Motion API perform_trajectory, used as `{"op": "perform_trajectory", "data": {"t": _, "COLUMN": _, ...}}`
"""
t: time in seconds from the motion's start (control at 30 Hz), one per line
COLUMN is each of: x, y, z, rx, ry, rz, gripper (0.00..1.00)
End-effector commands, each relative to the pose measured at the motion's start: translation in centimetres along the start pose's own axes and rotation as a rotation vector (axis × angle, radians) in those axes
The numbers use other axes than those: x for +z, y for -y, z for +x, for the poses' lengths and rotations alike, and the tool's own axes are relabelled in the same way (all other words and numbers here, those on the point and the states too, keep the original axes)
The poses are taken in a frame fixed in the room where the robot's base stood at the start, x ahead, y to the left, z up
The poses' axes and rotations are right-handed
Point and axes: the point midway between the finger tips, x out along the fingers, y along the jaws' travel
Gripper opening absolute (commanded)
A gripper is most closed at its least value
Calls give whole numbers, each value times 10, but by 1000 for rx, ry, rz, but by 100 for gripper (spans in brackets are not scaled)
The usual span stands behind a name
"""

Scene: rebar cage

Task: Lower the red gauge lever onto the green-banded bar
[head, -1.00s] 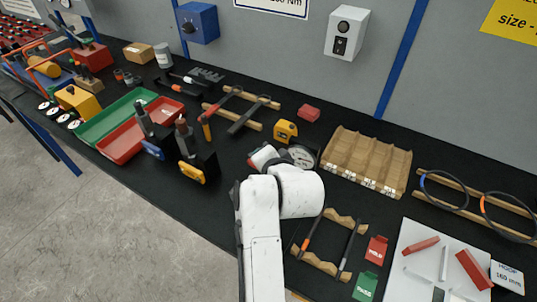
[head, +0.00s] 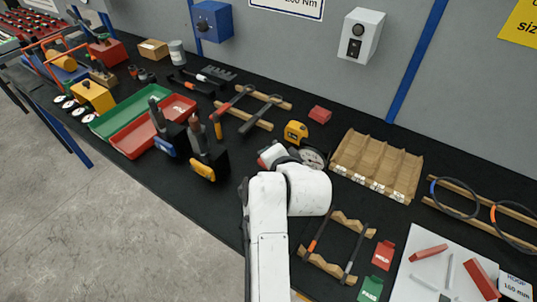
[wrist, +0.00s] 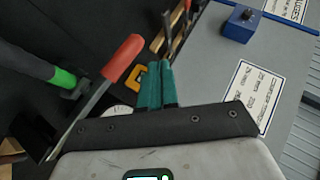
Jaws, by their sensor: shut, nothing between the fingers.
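In the wrist view the red gauge lever (wrist: 121,59) is a red grip on a flat steel arm that slants down to the lower left. The green-banded bar (wrist: 62,78) is a dark bar with a bright green band, left of the lever. The lever looks raised, with a gap between its red grip and the bar. My gripper (wrist: 159,68) has teal fingers, shut and empty, just right of the red grip. Whether they touch it I cannot tell. In the head view my white arm hides the gripper, and I cannot make out the lever or bar there.
A yellow tape measure (head: 296,132) and a round dial (head: 313,159) lie beyond my arm. A wooden tray (head: 378,165) stands right of them. A wooden rack with two bars (head: 322,266) is at the front right. Torque tools (head: 203,165) stand to the left.

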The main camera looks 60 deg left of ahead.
Motion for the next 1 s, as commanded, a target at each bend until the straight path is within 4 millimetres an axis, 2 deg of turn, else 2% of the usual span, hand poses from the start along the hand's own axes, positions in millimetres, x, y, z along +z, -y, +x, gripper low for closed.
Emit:
{"op": "perform_trajectory", "data": {"t": 0.03, "x": -8, "y": 10, "z": -6, "rx": -1, "ry": -2, "rz": 0, "gripper": 0}}
{"op": "perform_trajectory", "data": {"t": 0.17, "x": -24, "y": 23, "z": -17, "rx": 1, "ry": -5, "rz": 1, "gripper": 0}}
{"op": "perform_trajectory", "data": {"t": 0.23, "x": -19, "y": 24, "z": -22, "rx": -1, "ry": -4, "rz": -2, "gripper": 0}}
{"op": "perform_trajectory", "data": {"t": 0.6, "x": -8, "y": 67, "z": -75, "rx": -2, "ry": -5, "rz": -1, "gripper": 0}}
{"op": "perform_trajectory", "data": {"t": 0.8, "x": -5, "y": 78, "z": -89, "rx": 0, "ry": -3, "rz": 1, "gripper": 0}}
{"op": "perform_trajectory", "data": {"t": 1.0, "x": -5, "y": 80, "z": -91, "rx": 2, "ry": -2, "rz": 1, "gripper": 0}}
